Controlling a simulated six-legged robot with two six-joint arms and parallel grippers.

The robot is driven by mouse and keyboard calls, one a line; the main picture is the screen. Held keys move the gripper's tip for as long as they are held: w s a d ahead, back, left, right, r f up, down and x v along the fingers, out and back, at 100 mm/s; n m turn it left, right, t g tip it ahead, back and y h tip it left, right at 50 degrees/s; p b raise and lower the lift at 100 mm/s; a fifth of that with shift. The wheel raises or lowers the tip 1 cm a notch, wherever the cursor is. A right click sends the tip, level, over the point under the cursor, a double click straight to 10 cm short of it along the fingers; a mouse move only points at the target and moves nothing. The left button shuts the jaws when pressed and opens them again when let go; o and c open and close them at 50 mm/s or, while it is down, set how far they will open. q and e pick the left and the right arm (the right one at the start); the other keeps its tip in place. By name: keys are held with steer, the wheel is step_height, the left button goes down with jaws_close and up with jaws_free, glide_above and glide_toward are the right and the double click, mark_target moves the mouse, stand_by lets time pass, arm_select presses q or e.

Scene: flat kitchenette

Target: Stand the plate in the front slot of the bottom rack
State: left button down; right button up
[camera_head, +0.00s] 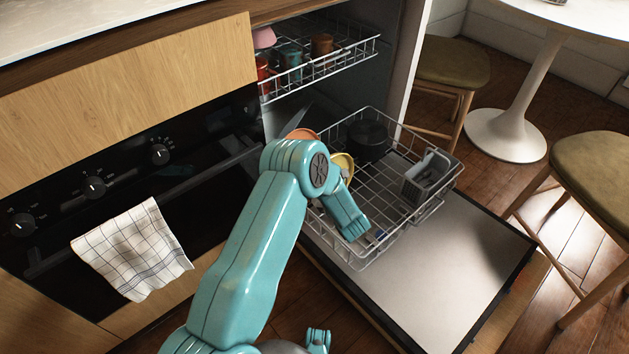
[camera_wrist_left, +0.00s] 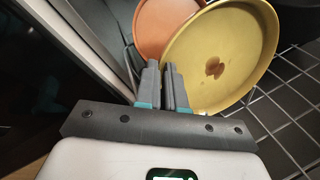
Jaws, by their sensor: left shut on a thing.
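The yellow plate (camera_wrist_left: 235,50), with a brown stain on its face, is gripped near its edge by my left gripper (camera_wrist_left: 165,70). In the head view only part of the plate (camera_head: 344,163) shows past my teal arm. My left gripper's fingers are hidden there behind the arm. The wire bottom rack (camera_head: 395,212) is pulled out over the open dishwasher door. The plate is over or in its left part; my arm hides which slot and whether it touches the wires. My right gripper is not clearly seen.
An orange plate (camera_wrist_left: 165,25) stands just behind the yellow one. A dark pot (camera_head: 368,138) sits at the rack's back and a grey cutlery basket (camera_head: 428,175) at its right. The upper rack (camera_head: 330,62) holds cups. The open door (camera_head: 450,250) extends to the right.

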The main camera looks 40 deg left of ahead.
arm_select(q)
steer(key=shift+w, duration=0.1)
arm_select(e)
steer(key=shift+a, duration=0.1)
arm_select(q)
steer(key=c, duration=1.2)
jaws_free()
steer(key=shift+o, duration=0.2)
steer(key=shift+d+f, duration=0.1)
steer(key=p+v, duration=0.5)
steer(key=v, duration=1.1)
steer(key=shift+d, duration=0.15)
arm_select(e)
steer(key=shift+g, duration=0.3)
steer(key=r, duration=0.1)
steer(key=s+r, duration=0.1)
steer(key=r, duration=0.2)
steer(key=shift+s+a+r, duration=0.2)
steer(key=shift+a+r, duration=0.05)
steer(key=shift+a, duration=0.05)
